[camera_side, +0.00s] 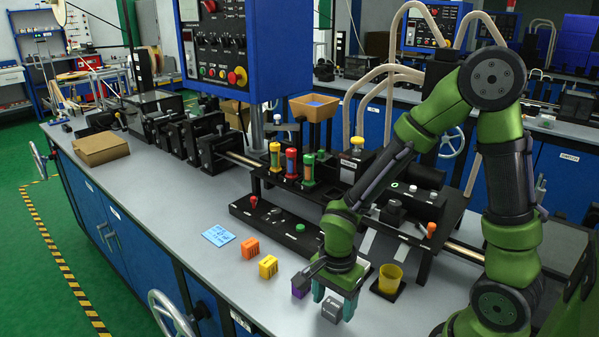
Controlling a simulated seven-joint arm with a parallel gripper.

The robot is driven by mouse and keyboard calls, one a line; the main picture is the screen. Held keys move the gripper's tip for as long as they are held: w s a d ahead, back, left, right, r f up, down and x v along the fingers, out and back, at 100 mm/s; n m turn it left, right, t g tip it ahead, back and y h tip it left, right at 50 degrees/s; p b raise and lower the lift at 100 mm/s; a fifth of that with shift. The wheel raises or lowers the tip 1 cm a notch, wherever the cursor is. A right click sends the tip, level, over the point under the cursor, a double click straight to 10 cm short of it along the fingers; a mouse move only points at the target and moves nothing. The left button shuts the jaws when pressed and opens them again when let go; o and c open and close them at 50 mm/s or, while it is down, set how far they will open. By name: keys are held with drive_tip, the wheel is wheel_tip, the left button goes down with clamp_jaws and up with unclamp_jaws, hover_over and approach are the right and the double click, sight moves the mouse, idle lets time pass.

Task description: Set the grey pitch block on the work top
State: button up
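The grey pitch block (331,309) is near the front edge of the work top (205,272), at the lower middle of the side view. My gripper (334,299) points down over it, with one teal finger on each side of the block. The fingers look very close to its sides, but I cannot tell whether they press on it. I cannot tell whether the block's underside touches the work top. The upper part of the block is partly hidden by my gripper.
A purple block (298,290) is close to the left finger. A yellow block (268,267), an orange block (250,248) and a blue note (218,235) lie farther left. A yellow cup (390,279) stands right of my gripper. A black control box (275,226) is behind.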

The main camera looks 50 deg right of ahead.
wheel_tip(320, 180, up, 12)
wheel_tip(320, 180, up, 10)
drive_tip(key=n+t+y, duration=0.2)
drive_tip(key=n+t, duration=0.5)
drive_tip(key=n, duration=0.7)
hover_over(334, 303)
drive_tip(key=s+d, duration=0.2)
drive_tip(key=s, duration=0.1)
drive_tip(key=shift+s+a+r, duration=0.15)
drive_tip(key=shift+s+a, duration=0.05)
drive_tip(key=shift+a, duration=0.05)
drive_tip(key=shift+o, duration=0.3)
